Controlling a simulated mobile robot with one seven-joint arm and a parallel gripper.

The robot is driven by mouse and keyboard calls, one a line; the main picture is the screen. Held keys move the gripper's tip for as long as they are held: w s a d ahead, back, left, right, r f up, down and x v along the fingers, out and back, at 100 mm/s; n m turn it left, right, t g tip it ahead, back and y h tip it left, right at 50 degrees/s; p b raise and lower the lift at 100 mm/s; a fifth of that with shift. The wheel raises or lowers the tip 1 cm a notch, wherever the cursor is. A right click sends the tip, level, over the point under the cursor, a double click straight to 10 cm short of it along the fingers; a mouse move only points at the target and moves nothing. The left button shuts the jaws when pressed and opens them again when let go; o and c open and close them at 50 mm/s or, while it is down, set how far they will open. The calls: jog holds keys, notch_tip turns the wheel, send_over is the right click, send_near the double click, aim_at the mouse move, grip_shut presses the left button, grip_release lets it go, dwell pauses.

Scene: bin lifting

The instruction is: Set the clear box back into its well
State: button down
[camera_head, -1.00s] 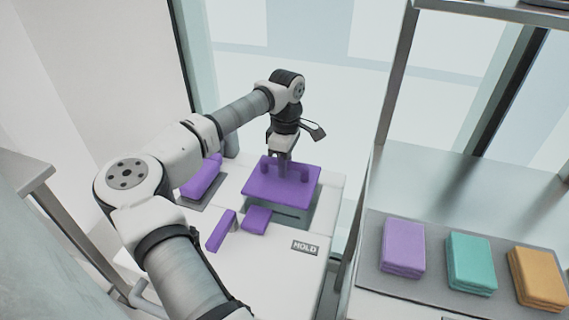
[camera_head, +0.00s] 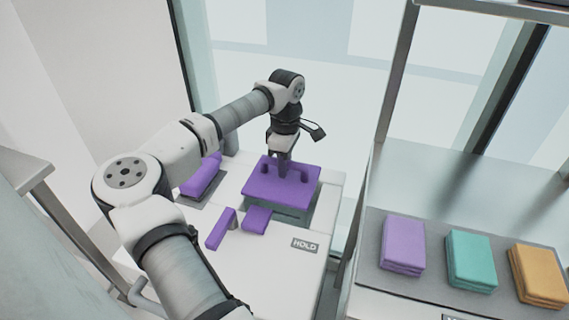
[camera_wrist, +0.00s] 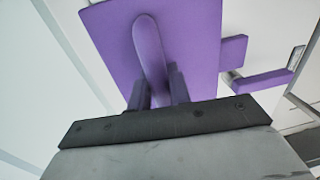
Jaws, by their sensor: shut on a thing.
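The clear box shows mainly as its flat purple lid (camera_head: 262,190) with a raised purple handle, over greenish see-through walls. It sits over the well (camera_head: 292,218) in the white bench top, whose edge shows just in front of the lid. The box hides most of the well, and I cannot tell how deep the box sits in it. My gripper (camera_head: 283,172) points down and is shut on the lid's handle. In the wrist view my two dark fingers (camera_wrist: 158,92) straddle the handle (camera_wrist: 148,45) on the purple lid (camera_wrist: 195,65).
A HOLD label (camera_head: 305,246) is on the bench. Folded purple, teal and orange cloths (camera_head: 472,260) lie on the right shelf.

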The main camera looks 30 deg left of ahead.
jog(key=shift+f, duration=0.1)
dwell(0.3)
jog(key=c, duration=1.2)
grip_release()
notch_tip(320, 180, up, 14)
jog(key=w+b, duration=0.1)
jog(key=shift+a, duration=0.2)
jog(key=shift+f, duration=0.1)
